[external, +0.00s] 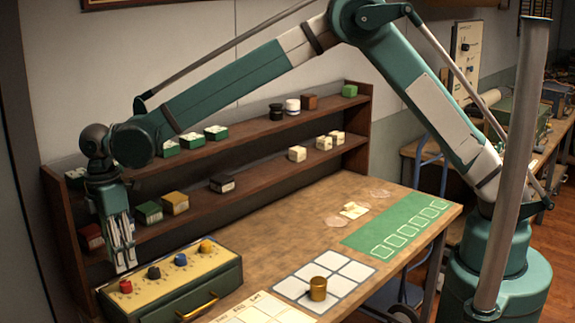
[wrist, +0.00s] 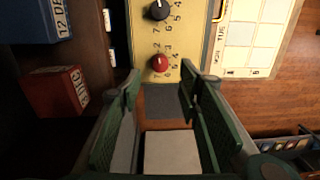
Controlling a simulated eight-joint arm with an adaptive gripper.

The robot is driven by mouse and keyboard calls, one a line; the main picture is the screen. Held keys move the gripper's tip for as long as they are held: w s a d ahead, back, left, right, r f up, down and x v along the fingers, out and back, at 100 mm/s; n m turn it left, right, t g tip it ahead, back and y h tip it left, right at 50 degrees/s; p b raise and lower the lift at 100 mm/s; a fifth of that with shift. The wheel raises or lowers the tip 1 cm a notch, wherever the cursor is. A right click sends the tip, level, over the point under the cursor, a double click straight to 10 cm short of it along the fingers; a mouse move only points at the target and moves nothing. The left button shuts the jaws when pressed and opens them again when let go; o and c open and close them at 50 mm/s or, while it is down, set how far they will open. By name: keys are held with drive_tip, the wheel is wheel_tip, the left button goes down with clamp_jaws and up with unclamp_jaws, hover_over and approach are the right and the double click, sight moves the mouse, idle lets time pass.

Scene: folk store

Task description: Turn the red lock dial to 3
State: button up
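The red lock dial (external: 125,286) is the leftmost of several coloured dials on the yellow top panel of a green lock box (external: 195,295). In the wrist view the red dial (wrist: 160,63) sits just beyond and between my fingertips, with printed digits around it. Its pointer setting is too small to read surely. My gripper (external: 124,268) hangs fingers down just above the red dial. In the wrist view my gripper (wrist: 160,78) has its fingers apart with nothing between them; I see no contact with the dial.
A brass handle (external: 197,306) is on the box front. Shelves (external: 250,180) with small blocks stand behind. A brass cylinder (external: 318,288) stands on a white grid (external: 350,270).

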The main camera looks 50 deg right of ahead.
sight(124, 283)
drive_tip(key=shift+s+f, duration=0.15)
drive_tip(key=shift+f, duration=3.75)
drive_tip(key=c, duration=0.9)
